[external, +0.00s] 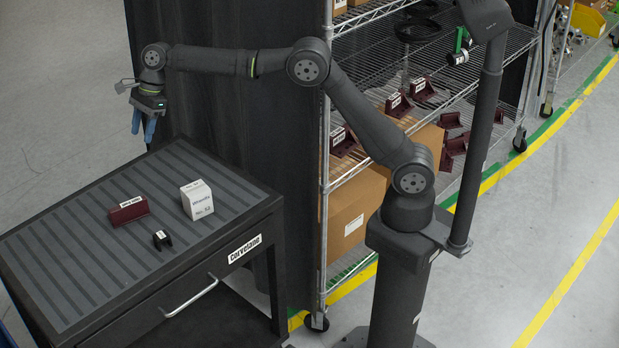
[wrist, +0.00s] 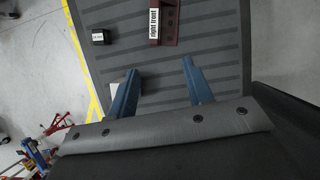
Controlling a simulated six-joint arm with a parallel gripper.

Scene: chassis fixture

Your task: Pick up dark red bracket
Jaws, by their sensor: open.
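The dark red bracket (external: 127,213) lies on the ribbed top of the dark cart (external: 75,262), left of the white box, with a white label on it. In the wrist view the bracket (wrist: 170,28) is at the top edge, partly cut off, its label reading "right front". My gripper (external: 144,125) hangs above the far edge of the cart top, well clear of the bracket. In the wrist view its two blue fingers (wrist: 160,70) are spread apart with nothing between them, and the bracket lies beyond their tips.
A white box (external: 197,203) and a small black part (external: 162,240) stand near the bracket. A wire shelf (external: 362,170) with more dark red brackets (external: 421,89) and cardboard boxes stands at the right. The left part of the cart top is clear.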

